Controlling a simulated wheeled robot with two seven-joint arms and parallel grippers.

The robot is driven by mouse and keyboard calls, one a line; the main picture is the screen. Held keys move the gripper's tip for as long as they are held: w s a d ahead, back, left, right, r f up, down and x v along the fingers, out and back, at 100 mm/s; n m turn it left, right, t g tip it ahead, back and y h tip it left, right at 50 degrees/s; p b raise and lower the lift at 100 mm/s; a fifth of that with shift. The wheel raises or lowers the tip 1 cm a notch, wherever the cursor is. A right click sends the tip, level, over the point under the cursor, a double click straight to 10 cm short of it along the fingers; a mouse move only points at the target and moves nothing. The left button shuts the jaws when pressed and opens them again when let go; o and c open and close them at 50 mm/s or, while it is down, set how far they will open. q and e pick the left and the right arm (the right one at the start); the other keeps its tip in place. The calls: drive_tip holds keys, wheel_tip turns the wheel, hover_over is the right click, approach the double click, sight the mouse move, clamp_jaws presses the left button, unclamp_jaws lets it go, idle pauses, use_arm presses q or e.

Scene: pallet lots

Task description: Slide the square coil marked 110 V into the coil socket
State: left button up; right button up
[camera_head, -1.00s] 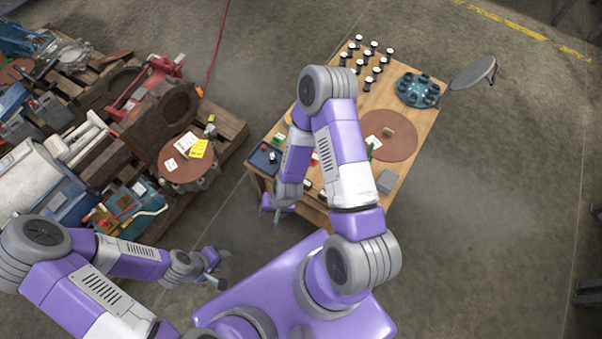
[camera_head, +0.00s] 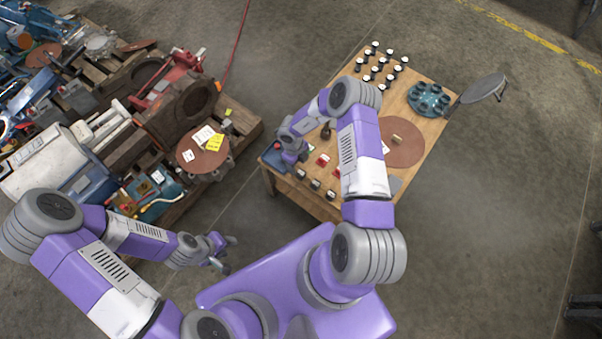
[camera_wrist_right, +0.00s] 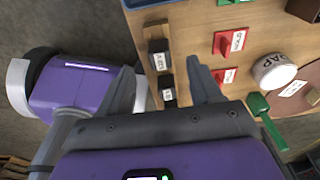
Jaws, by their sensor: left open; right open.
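My right gripper (camera_head: 296,160) is open over the near-left edge of the wooden table. In the right wrist view its open fingers (camera_wrist_right: 160,70) straddle the line of sight to a black square coil (camera_wrist_right: 158,55), without visible contact. The coil's small label looks like 110 V upside down, but is hard to read. A second black coil (camera_wrist_right: 168,95) is partly hidden by the gripper. Black blocks (camera_head: 315,184) also line the near table edge in the head view. My left gripper (camera_head: 226,254) is open and empty, left of the table. I cannot identify the coil socket.
Several black-and-white pieces (camera_head: 381,65) and a teal round fixture (camera_head: 428,99) stand farther back. A cluttered pallet (camera_head: 240,122) is at left.

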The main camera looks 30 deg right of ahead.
sight(301, 172)
drive_tip(key=f+b, duration=0.1)
drive_tip(key=f, duration=0.1)
drive_tip(key=s+f, duration=0.1)
drive_tip(key=f, duration=0.1)
drive_tip(key=f+b, duration=0.1)
drive_tip(key=f, duration=0.2)
drive_tip(key=shift+s+d+b, duration=0.2)
drive_tip(key=shift+s+b, duration=0.05)
drive_tip(key=shift+b, duration=0.1)
drive_tip(key=shift+r, duration=0.15)
drive_tip(key=c, duration=1.1)
